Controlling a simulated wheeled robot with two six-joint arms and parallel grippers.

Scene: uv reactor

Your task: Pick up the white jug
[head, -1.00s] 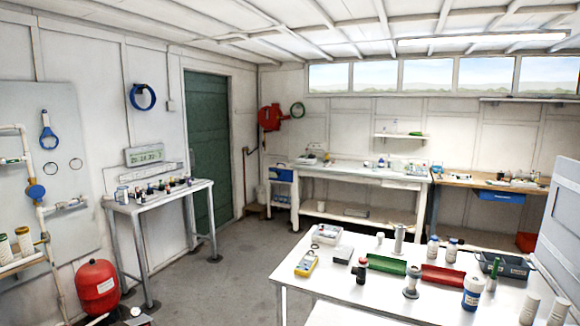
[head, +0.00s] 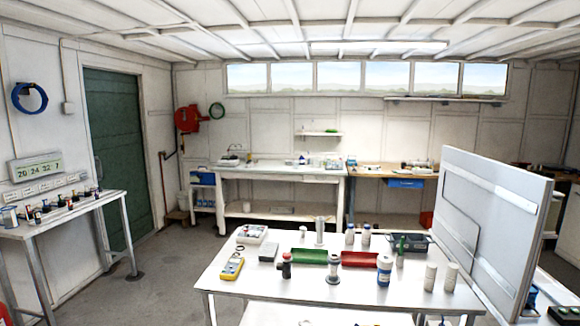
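I cannot make out a white jug for certain in the head view. Small pale items stand on the far white bench (head: 240,174) and the wooden bench (head: 365,172), but they are too small to tell apart. Two white cylinders (head: 430,277) stand upright at the right of the near white table (head: 225,282); they look like filter cartridges or bottles, with no handle to be seen. Neither of my grippers is in view.
A grey upright panel (head: 500,235) blocks the right side. A small bench (head: 60,212) stands left. Floor (head: 170,275) between is clear.

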